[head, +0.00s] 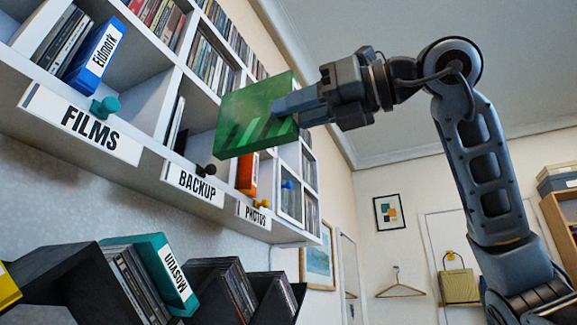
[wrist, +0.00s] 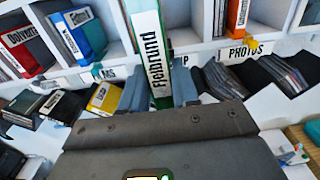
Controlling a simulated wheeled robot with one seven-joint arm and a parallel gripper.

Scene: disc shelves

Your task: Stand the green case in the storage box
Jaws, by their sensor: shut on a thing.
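The green case (head: 245,115) is in my gripper (head: 290,105), held in the air in front of the wall shelf near the BACKUP compartment. In the wrist view the green case (wrist: 182,45) stands upright between the two fingers, its white spine label reading "Fjelbrund" facing the camera. My gripper is shut on its near edge. Black boxes with discs stand below the shelf, one at the lower left (head: 60,275) and others further along (head: 205,270). I cannot tell which of these is the storage box.
The white shelf (head: 150,165) has labelled compartments FILMS, BACKUP and PHOTOS. A blue case (head: 92,55) stands in FILMS and an orange case (head: 247,175) in PHOTOS. A teal case (head: 165,270) leans among the boxes below. Small coloured knobs stick out along the shelf front.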

